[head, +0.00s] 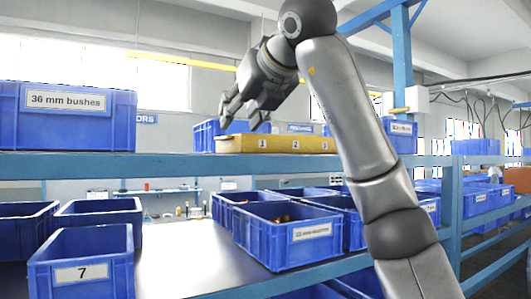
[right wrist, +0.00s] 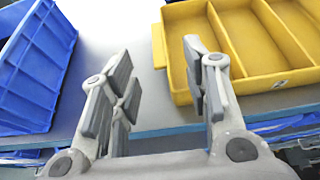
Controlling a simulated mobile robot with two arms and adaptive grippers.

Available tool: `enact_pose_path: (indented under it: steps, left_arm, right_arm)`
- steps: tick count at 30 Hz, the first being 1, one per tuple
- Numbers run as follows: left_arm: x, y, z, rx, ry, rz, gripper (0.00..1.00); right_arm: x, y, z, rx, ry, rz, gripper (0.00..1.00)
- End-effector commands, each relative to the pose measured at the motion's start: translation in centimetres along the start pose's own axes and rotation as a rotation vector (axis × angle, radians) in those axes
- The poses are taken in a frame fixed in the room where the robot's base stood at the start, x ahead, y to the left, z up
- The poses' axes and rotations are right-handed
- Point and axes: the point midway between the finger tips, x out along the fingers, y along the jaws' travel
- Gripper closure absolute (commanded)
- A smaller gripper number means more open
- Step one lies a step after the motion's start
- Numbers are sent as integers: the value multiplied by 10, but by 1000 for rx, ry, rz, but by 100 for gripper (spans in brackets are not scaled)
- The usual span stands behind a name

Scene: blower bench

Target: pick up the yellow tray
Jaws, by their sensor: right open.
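The yellow tray (head: 272,145) lies on the upper blue shelf in the head view, with labels 1, 2 and 3 on its front. In the right wrist view the yellow tray (right wrist: 176,72) fills the upper right and shows empty compartments. My right gripper (head: 244,114) is open and empty, above the tray's left end in the head view. In the wrist view, one finger of the right gripper (right wrist: 160,88) overlaps the tray's left end and the other is over bare shelf. Contact cannot be told. My left gripper is not in view.
A blue bin marked 36 mm bushes (head: 66,128) stands left on the upper shelf. Another blue bin (right wrist: 38,75) is left of the gripper in the wrist view. Blue bins, including bin 7 (head: 83,248), stand below. Bare shelf separates bin and tray.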

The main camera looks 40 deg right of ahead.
Motion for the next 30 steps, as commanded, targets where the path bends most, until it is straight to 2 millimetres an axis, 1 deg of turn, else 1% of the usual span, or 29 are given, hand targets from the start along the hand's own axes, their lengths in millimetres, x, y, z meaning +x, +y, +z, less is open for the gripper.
enact_pose_path:
  steps: [2,4,7,10,13,17,21,24,27,30]
  left_arm:
    - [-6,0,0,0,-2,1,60]
    - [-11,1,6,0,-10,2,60]
    - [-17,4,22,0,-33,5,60]
    - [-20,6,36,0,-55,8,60]
    - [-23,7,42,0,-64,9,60]
    - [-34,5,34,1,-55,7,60]
    - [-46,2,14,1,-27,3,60]
    - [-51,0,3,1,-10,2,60]
    - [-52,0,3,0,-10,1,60]
    - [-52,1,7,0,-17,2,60]
  right_arm:
    - [12,0,2,0,3,-2,57]
    - [24,-1,2,0,4,-2,57]
    - [38,0,2,0,3,-1,57]
    - [48,0,1,-1,2,0,57]
    - [53,0,1,-1,2,0,57]
    - [65,1,4,-2,3,-1,57]
    - [82,2,5,-1,3,-1,57]
    - [95,2,4,-1,3,-1,57]
    - [101,2,3,-2,0,0,57]
    - [103,2,2,-1,0,0,57]
